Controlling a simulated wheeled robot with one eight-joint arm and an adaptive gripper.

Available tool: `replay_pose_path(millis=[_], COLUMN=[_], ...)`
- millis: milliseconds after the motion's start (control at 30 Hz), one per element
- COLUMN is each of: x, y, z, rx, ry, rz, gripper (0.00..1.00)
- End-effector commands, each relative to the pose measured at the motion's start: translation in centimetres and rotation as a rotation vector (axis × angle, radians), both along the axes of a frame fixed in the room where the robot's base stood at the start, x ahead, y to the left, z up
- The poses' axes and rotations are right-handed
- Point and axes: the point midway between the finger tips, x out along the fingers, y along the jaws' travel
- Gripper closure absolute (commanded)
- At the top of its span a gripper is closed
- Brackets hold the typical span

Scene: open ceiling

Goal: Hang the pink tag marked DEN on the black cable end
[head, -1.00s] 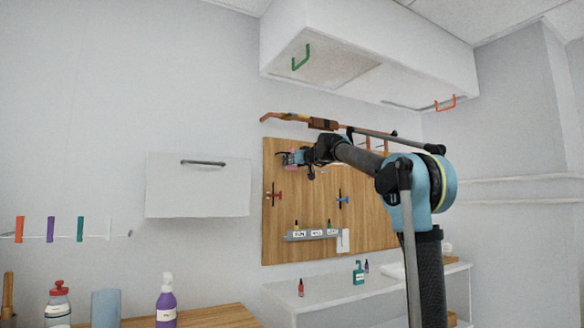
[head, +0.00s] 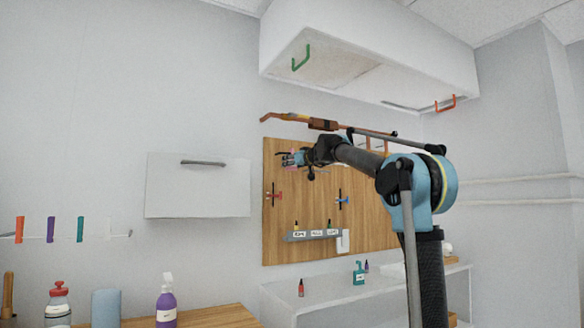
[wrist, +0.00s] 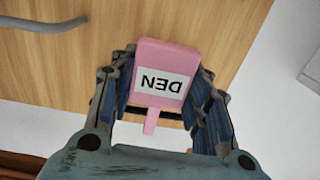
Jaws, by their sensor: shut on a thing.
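The pink tag (wrist: 166,72) bears a white label reading DEN, upside down in the wrist view. It has a narrow pink stem pointing down in that picture. My gripper (wrist: 160,85) is shut on the tag, one finger on each side. In the head view my gripper (head: 290,158) is in front of the upper left of the wooden board (head: 305,180), and the tag is too small to read there. I cannot clearly make out the black cable end in either view.
A red fitting (head: 273,196) and a blue fitting (head: 342,200) are on the board. A grey labelled ledge (head: 312,235) is below them. A white cabinet (head: 197,185) is to the left, and a large overhead cabinet (head: 360,55) hangs above my arm.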

Motion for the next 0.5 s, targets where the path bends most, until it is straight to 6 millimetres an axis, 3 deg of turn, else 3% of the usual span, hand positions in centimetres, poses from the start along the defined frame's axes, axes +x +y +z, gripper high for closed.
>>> replay_pose_path(millis=[500], x=[-0.01], y=[-0.01], z=[-0.82], rx=[0.000], ry=[0.000], rz=[0.000], gripper=[0.80])
